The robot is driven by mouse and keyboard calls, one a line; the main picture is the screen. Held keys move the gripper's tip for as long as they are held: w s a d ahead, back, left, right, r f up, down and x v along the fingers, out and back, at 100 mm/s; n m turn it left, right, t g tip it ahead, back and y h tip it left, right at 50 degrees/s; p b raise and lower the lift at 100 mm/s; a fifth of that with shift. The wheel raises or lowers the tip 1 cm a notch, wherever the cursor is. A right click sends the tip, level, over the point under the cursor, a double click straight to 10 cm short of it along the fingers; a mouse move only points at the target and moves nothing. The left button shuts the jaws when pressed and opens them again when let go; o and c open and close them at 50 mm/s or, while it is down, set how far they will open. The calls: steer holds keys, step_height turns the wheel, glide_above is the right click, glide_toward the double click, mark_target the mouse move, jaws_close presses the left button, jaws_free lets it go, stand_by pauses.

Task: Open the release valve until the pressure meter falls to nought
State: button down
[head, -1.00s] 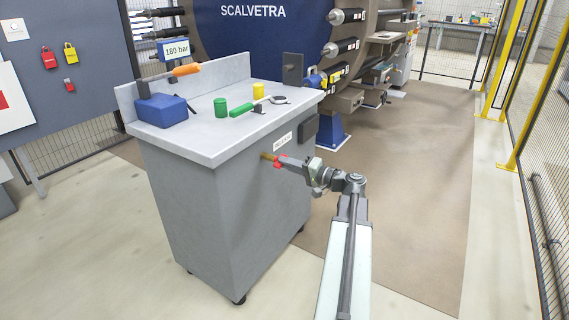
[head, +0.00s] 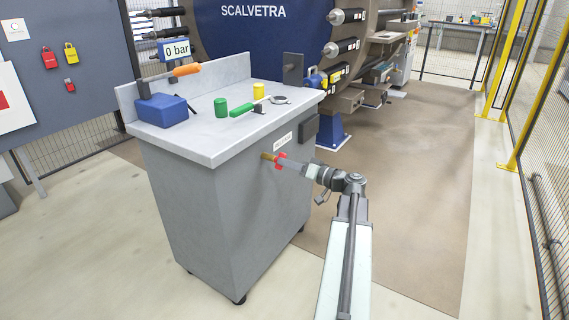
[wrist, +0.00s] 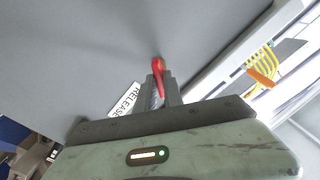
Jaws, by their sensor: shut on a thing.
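The release valve's red handle (head: 281,157) is on the side of the grey cabinet, on a brass-coloured stem (head: 267,156). My gripper (head: 285,163) is shut on this handle. In the wrist view the red handle (wrist: 159,68) stands between the fingers of my gripper (wrist: 160,92), with its upper end showing beyond them. A white label (wrist: 125,99) reading RELEASE is beside it on the panel. The pressure meter (head: 175,49) behind the cabinet reads 0 bar.
The cabinet top (head: 200,137) holds a blue box (head: 162,110), a green cylinder (head: 220,107), a yellow cylinder (head: 258,90) and a green-handled tool (head: 243,109). A dark box (head: 304,127) is mounted near the valve. Floor (head: 420,190) to the right is clear.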

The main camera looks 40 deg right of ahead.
steer(key=n, duration=0.6)
steer(key=c, duration=1.9)
jaws_free()
steer(key=shift+n, duration=0.6)
steer(key=o, duration=0.6)
steer(key=shift+s, duration=0.1)
steer(key=v, duration=0.7)
